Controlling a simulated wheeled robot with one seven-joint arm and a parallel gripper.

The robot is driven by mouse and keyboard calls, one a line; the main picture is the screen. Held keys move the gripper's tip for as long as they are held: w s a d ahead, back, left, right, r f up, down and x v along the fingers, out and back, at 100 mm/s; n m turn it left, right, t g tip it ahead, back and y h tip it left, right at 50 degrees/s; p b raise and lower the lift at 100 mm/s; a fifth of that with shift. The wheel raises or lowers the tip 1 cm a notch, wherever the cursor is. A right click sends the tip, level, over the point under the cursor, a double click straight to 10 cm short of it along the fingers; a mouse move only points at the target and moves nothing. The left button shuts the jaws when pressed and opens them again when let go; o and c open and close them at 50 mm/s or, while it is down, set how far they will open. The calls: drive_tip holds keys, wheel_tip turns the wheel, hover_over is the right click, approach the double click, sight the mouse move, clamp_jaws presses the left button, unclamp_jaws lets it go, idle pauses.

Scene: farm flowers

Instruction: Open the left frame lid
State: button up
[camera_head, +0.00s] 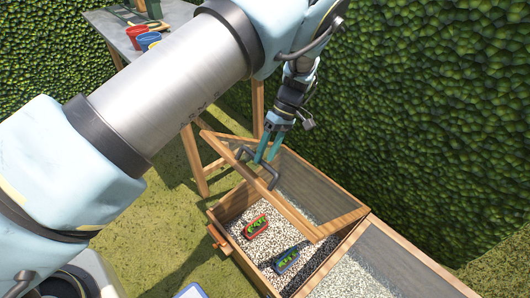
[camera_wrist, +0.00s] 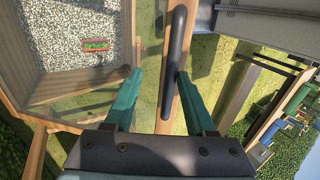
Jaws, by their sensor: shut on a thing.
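The left frame lid (camera_head: 293,213) is a wooden-edged glazed panel, tilted up with a gap above its box. A dark bar handle (camera_head: 271,180) sits on its front rail; it also shows in the wrist view (camera_wrist: 178,60). My gripper (camera_head: 264,158) is at this handle, its teal fingers on either side of it and shut on it. In the wrist view the fingers of my gripper (camera_wrist: 158,78) flank the handle. The left frame box (camera_head: 246,266) is wooden with pale gravel inside.
A red planter (camera_head: 256,227) and a blue planter (camera_head: 286,260) with green plants stand in the left box. The right frame lid (camera_head: 420,262) lies flat beside it. A hedge (camera_head: 430,110) rises close behind. A table (camera_head: 110,27) with pots stands at the upper left.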

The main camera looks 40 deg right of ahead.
drive_tip(key=shift+w+a+r, duration=0.1)
idle(0.4)
drive_tip(key=b+v, duration=0.1)
drive_tip(key=v, duration=0.9)
drive_tip(key=shift+d+r, duration=0.25)
drive_tip(key=shift+r, duration=0.1)
